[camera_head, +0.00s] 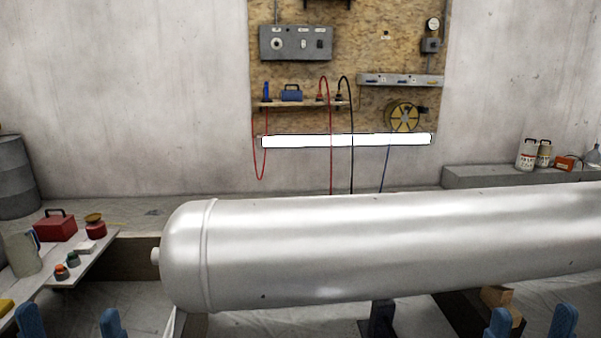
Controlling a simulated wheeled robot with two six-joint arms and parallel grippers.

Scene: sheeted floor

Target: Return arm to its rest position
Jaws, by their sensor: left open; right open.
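My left gripper (71,324) shows at the bottom left edge as two blue fingertips set wide apart, open with nothing between them. My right gripper (531,324) shows at the bottom right edge as two blue fingertips, also apart and empty. Only the fingertips show; the rest of both arms is below the frame. Both grippers are in front of a large silver cylinder (390,250), which lies on its side across the middle and right. The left gripper is left of the cylinder's rounded end.
A side table at left holds a red toolbox (55,226), a grey jug (21,252) and small jars (67,265). A dark support (380,320) stands under the cylinder. A wooden block (497,297) lies near the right gripper. A tool board (385,62) hangs on the back wall.

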